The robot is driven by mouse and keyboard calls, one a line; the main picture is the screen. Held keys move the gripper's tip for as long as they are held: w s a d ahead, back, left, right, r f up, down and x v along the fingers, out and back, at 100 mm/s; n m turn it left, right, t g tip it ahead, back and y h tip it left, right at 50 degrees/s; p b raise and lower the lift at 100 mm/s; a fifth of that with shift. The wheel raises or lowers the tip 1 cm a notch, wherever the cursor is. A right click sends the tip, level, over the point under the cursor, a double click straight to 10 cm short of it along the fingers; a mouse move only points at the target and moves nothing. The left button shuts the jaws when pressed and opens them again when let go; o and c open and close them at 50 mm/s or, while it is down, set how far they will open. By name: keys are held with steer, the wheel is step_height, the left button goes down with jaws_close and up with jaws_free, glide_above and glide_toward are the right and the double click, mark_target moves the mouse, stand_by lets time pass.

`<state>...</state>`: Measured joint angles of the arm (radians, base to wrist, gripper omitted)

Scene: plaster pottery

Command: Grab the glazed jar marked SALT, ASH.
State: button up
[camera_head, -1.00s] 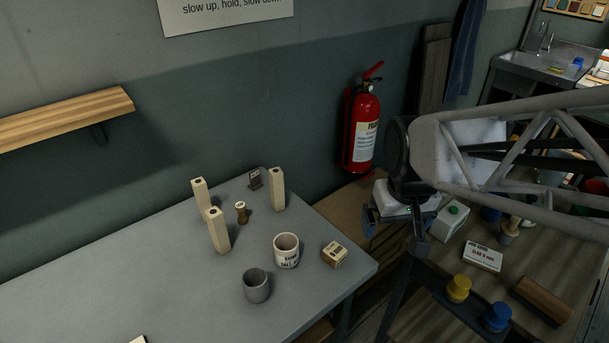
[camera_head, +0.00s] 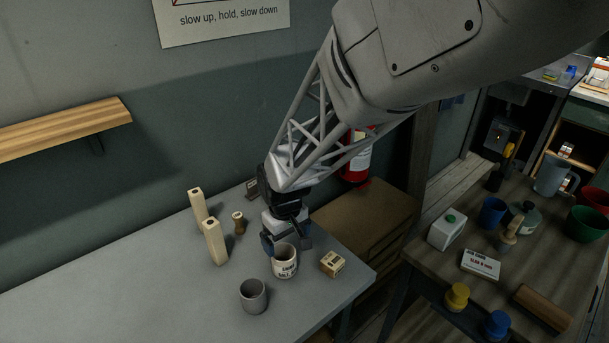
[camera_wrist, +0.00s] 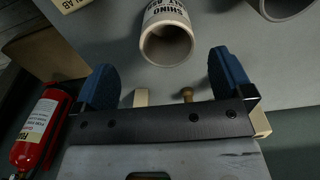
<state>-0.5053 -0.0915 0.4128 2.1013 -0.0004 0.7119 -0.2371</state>
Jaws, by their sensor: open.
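A cream cylindrical jar (camera_head: 285,264) stands upright on the grey table. In the wrist view the jar (camera_wrist: 167,42) shows its open mouth and dark lettering that reads SHINO, with a second line that looks like SALT, ASH. My gripper (camera_head: 286,243) is over the table, just behind and above the jar in the head view. In the wrist view my gripper (camera_wrist: 162,72) has its two blue fingers wide apart, with nothing between them. The jar lies beyond the fingertips, roughly centred between them and apart from both.
A grey cup (camera_head: 253,296) stands at the jar's front left. A small labelled box (camera_head: 332,263) is at its right. Two pale posts (camera_head: 215,242) and a small wooden knob (camera_head: 239,223) stand at left. The table's right edge is near the box.

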mark_target(283, 247)
steer(key=shift+a+f, duration=0.5)
steer(key=shift+a, duration=0.1)
steer(key=shift+f, duration=1.3)
steer(key=shift+f, duration=2.65)
steer(key=c, duration=1.1)
